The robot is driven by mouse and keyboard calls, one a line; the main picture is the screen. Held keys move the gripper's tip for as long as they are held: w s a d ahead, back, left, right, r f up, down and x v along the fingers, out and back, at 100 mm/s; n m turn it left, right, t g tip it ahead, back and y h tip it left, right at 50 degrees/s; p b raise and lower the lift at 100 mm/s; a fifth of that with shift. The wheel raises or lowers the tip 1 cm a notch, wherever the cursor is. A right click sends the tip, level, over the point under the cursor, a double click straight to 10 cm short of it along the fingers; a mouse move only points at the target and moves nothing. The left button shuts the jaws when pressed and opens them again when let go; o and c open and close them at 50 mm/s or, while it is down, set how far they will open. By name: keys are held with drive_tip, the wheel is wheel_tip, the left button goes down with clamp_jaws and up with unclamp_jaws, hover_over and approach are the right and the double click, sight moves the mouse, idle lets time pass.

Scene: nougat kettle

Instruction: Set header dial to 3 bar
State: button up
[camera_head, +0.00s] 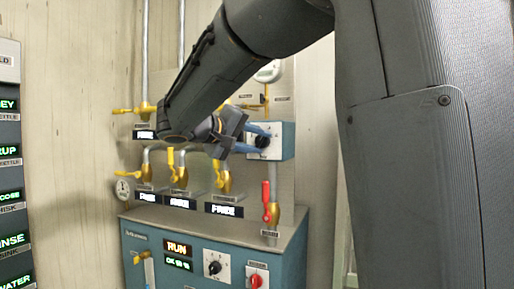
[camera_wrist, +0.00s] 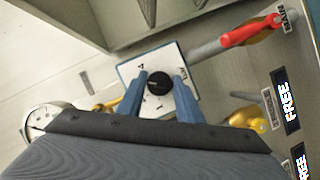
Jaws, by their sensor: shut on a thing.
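The header dial is a black knob (camera_wrist: 159,84) on a white square face (camera_wrist: 133,69) with small numbers, among them a 4 and a 1. In the head view it is on the front of a blue box (camera_head: 285,141) on the wall panel. My gripper (camera_wrist: 161,80) has its two blue fingers on either side of the knob and is shut on it. In the head view my gripper (camera_head: 259,139) reaches the box from the left and partly covers the face. The knob's pointer setting is too small to read.
A red-handled valve (camera_head: 266,198) is below the box. Yellow-handled valves (camera_head: 222,178) stand to its left. A round gauge (camera_head: 268,72) is above, partly behind my arm. A blue cabinet (camera_head: 190,262) with another dial (camera_head: 214,267) and a red knob (camera_head: 256,281) juts out below.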

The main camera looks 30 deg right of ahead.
drive_tip(key=shift+n+h, duration=0.3)
drive_tip(key=shift+n, duration=0.2)
drive_tip(key=shift+b, duration=0.3)
drive_tip(key=o, duration=1)
drive_tip(key=shift+o, duration=0.2)
drive_tip(key=b+v, duration=0.1)
drive_tip(key=v, duration=0.6)
drive_tip(key=shift+a, duration=0.4)
